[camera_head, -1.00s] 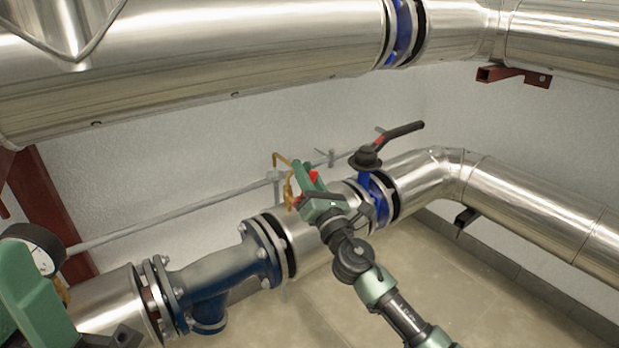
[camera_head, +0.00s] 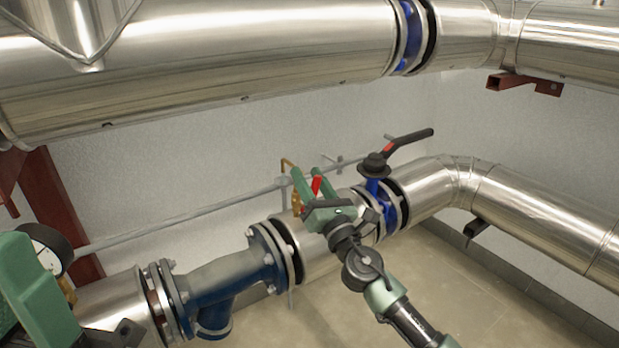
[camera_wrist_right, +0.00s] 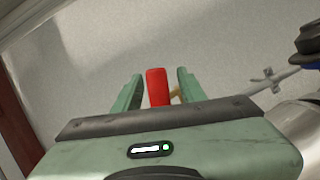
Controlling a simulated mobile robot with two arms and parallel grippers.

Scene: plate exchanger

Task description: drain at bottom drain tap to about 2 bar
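The drain tap is a small brass fitting (camera_head: 297,203) with a red lever (camera_head: 316,187), above the lower silver pipe and close to the wall. My right gripper (camera_head: 322,182) is at the lever. In the right wrist view the red lever (camera_wrist_right: 157,87) stands between the two green fingers of the right gripper (camera_wrist_right: 158,86), with a gap on each side. The gripper body hides the lever's lower end. A pressure gauge (camera_head: 50,248) at the left edge is partly covered by my green left gripper (camera_head: 38,295); its reading is not legible.
A blue valve with a black lever (camera_head: 408,139) stands just right of my right gripper. A dark blue strainer body (camera_head: 222,283) is in the lower pipe. A large silver pipe (camera_head: 220,65) runs across above. The floor at lower right is open.

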